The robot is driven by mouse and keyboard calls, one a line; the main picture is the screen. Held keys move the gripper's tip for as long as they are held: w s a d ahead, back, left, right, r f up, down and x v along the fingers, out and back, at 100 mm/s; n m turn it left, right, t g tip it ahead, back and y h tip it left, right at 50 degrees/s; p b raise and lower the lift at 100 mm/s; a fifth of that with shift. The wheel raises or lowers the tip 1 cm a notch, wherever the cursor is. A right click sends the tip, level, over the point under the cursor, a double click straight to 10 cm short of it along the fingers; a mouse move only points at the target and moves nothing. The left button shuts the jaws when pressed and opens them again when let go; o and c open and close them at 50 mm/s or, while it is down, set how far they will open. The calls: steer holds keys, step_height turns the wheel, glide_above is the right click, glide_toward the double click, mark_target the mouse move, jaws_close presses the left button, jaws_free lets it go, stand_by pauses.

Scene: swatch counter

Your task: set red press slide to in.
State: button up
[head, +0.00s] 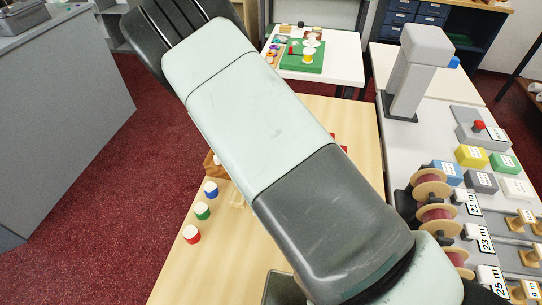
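I cannot tell for sure which part is the red press slide. A red knob (478,126) stands upright on a grey box (464,140) on the right counter. Further forward, grey tracks (508,250) carry small wooden blocks (525,217), beside several spools of red thread (436,217) and tags reading 21 m, 23 m and 25 m. No in or out marking is readable. My arm crosses the middle of the head view and hides part of the wooden table and the counter's left edge. My gripper is not visible.
Coloured blocks, including a yellow one (471,156), stand on the counter (440,130) by a tall grey device (418,70). Blue, green and red pots with white tops (203,210) line the wooden table (170,285). A dark tray (282,290) is partly hidden.

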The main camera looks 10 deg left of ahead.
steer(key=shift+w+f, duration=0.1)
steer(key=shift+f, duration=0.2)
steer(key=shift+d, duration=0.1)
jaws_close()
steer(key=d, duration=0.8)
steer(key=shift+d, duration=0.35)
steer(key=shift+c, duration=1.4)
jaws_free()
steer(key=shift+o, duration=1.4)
